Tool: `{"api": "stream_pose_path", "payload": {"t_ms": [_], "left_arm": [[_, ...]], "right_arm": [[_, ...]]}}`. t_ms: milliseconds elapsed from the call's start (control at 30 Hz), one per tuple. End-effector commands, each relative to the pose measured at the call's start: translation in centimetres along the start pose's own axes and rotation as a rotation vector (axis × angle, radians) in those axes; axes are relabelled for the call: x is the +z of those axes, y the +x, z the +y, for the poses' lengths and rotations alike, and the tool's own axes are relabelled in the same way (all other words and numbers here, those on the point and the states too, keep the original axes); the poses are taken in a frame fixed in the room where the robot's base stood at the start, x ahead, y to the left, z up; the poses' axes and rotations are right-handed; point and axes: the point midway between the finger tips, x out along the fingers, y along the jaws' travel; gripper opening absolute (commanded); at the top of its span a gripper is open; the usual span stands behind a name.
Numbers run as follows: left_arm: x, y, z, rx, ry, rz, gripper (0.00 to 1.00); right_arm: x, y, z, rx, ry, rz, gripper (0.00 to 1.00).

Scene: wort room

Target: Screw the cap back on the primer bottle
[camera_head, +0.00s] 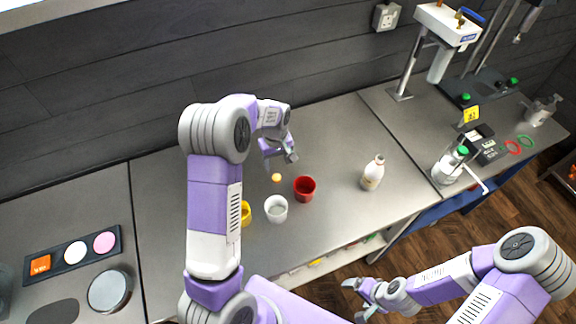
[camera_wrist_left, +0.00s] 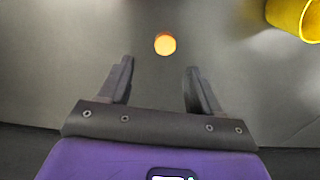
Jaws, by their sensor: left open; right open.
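A small round orange-yellow cap (camera_head: 276,177) lies on the grey counter, left of the red cup. It also shows in the left wrist view (camera_wrist_left: 165,44), ahead of the fingertips and roughly centred between them. A cream-white bottle (camera_head: 372,175) stands upright on the counter to the right, with a narrow neck; its label is too small to read. My left gripper (camera_head: 281,158) is open and empty, above the counter just behind the cap; its two spread fingers show in the left wrist view (camera_wrist_left: 160,88). My right gripper (camera_head: 364,298) is open and empty, in front of the counter's edge.
A red cup (camera_head: 305,188), a white cup (camera_head: 276,209) and a yellow cup (camera_head: 245,214), partly behind my left arm, stand near the cap. The counter between the red cup and cream bottle is clear.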

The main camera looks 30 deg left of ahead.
Motion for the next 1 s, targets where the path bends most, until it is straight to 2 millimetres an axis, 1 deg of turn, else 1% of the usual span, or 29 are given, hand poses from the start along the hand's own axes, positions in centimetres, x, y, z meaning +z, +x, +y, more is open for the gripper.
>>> {"api": "stream_pose_path", "payload": {"t_ms": [333,567,867,933,1000], "left_arm": [[0.0,0.0,0.0,-0.001,0.0,0.0,0.63],[0.0,2.2,0.0,-0.002,0.0,-0.002,0.63],[0.0,2.4,0.0,0.0,0.0,0.0,0.63],[0.0,3.0,0.1,-0.001,0.0,-0.001,0.63],[0.0,4.1,0.1,-0.003,0.001,-0.003,0.63]], "right_arm": [[0.1,-0.1,0.0,0.0,0.0,-0.003,0.9],[0.1,-0.1,0.0,0.0,0.0,-0.002,0.9],[0.1,-0.1,0.0,0.0,0.0,-0.003,0.9],[0.1,-0.1,0.0,0.0,0.0,-0.003,0.9],[0.1,-0.2,-0.1,0.0,0.0,-0.003,0.9]]}}
